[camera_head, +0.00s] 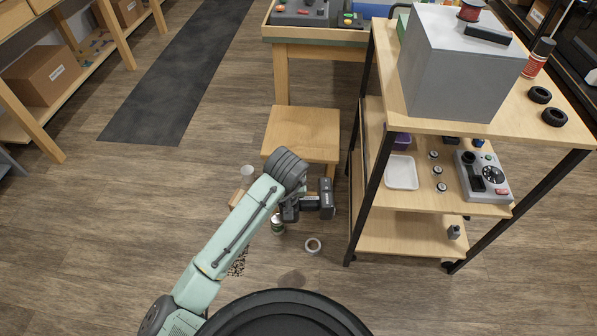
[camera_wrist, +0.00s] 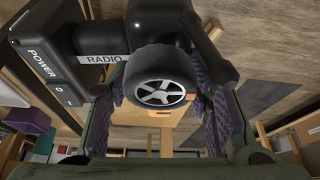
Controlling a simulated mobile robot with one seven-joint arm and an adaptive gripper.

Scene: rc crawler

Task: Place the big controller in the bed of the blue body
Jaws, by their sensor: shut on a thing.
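My gripper (camera_wrist: 165,105) is shut on a black controller (camera_wrist: 150,62). The controller has a spoked wheel, a POWER switch panel and a RADIO label. The gripper's green fingers with purple pads stand on either side of it in the wrist view. In the head view my gripper (camera_head: 309,203) hangs in front of a small wooden stool, with a dark block at its end. I cannot make out a blue body with a bed. Only a small blue item (camera_head: 478,143) shows on the cart's middle shelf, too small to identify.
A wooden cart (camera_head: 405,105) stands right, with a large grey box (camera_head: 460,70) on top. Its middle shelf holds a white tray (camera_head: 401,173) and a grey control box (camera_head: 483,177). The stool (camera_head: 302,130) stands left of it. A tape roll (camera_head: 313,246) and a can lie on the floor.

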